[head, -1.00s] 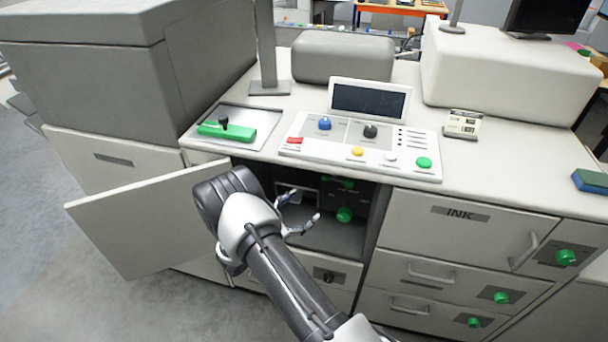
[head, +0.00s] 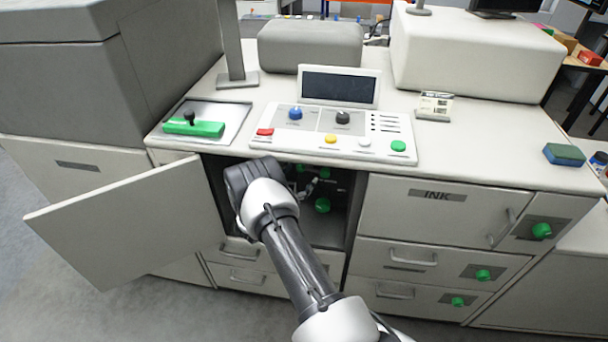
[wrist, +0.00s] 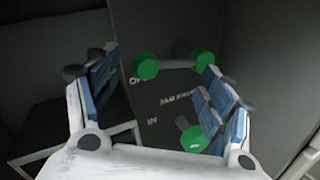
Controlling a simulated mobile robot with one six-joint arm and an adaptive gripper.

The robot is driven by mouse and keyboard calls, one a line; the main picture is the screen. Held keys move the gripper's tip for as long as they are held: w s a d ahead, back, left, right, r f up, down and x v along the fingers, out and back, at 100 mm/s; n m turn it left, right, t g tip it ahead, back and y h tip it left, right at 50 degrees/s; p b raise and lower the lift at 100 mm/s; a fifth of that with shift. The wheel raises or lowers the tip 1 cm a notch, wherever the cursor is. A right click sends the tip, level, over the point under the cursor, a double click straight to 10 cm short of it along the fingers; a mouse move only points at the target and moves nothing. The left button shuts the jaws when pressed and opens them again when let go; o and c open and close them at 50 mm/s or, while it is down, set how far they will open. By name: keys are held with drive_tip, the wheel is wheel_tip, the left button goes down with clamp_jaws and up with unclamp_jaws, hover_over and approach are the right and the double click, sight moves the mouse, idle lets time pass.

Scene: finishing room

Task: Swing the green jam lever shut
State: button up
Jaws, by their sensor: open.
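Inside the open, dark compartment, the wrist view shows a grey bar with a green knob at each end, which looks like the green jam lever (wrist: 180,63). It lies across a dark panel with pale, partly readable lettering. Another green knob (wrist: 195,139) sits lower, partly behind the right finger; a green knob also shows in the head view (head: 322,205). My gripper (wrist: 158,70) is open and empty, its blue-padded fingers either side of the lettering. The lever's right knob is close to the right fingertip; I cannot tell whether they touch. In the head view my arm hides part of the compartment.
The compartment's door (head: 130,222) stands open to the left of my arm. Drawers with green knobs (head: 483,275) are at the right. On the counter are a control panel (head: 335,135) and a green handle with a black knob (head: 194,127). A wall stands close on the wrist view's right.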

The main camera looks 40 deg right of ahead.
sight(313, 171)
drive_tip(key=shift+x, duration=1.45)
